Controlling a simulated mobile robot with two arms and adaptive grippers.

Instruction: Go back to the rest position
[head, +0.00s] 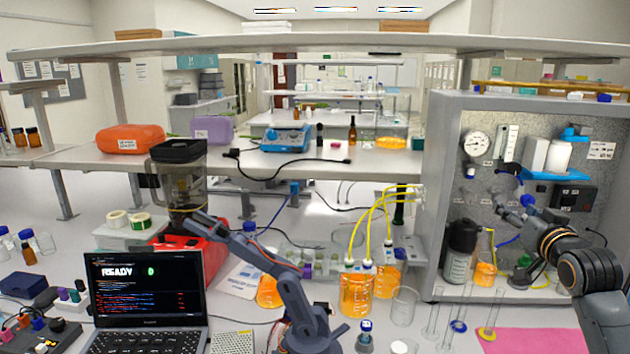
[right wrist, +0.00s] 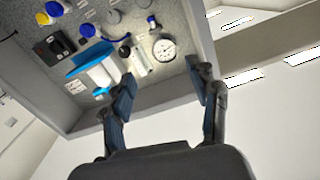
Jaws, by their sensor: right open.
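My right gripper (head: 512,203) is in front of the grey panel of the membrane rig (head: 436,190) at the right of the head view, its arm coming in from the right edge. In the right wrist view the right gripper (right wrist: 165,88) has its two dark fingers spread wide, with nothing between them. Beyond the fingers are the rig's round gauge (right wrist: 164,50), the flow meter and white filter cylinders, all tilted in that view. I cannot tell the exact gap from fingers to panel. My left gripper is not in view.
A pink mat (head: 530,341) and glass cylinders stand below the rig. Orange-filled bottles (head: 356,291) with yellow tubes stand left of it. A small grey-blue jointed arm (head: 290,305), a laptop (head: 150,290) and a blender (head: 180,185) crowd the centre and left.

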